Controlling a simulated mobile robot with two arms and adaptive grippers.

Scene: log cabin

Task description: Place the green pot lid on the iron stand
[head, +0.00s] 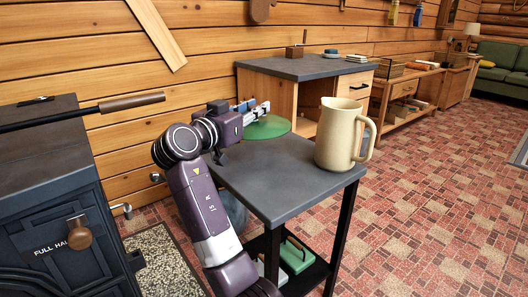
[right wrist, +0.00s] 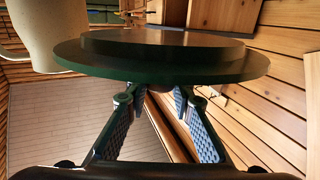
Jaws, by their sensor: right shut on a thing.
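The green pot lid (head: 268,128) is a round green disc at the far end of the small grey-topped table (head: 268,180). In the head view my right gripper (head: 256,108) is at the lid, coming in from the left. In the right wrist view the lid (right wrist: 160,62) spans the picture just beyond my fingers (right wrist: 155,95), which close on its underside in that view; the grasped part is mostly hidden. From the head view I cannot tell whether the lid touches the table. I cannot make out the iron stand. My left gripper is not in view.
A cream pitcher (head: 338,135) stands on the table's right side; the table's middle is clear. A wooden desk (head: 300,68) stands behind. A black stove (head: 60,190) with a long handle (head: 130,102) is at left. Green and white items lie on the table's lower shelf.

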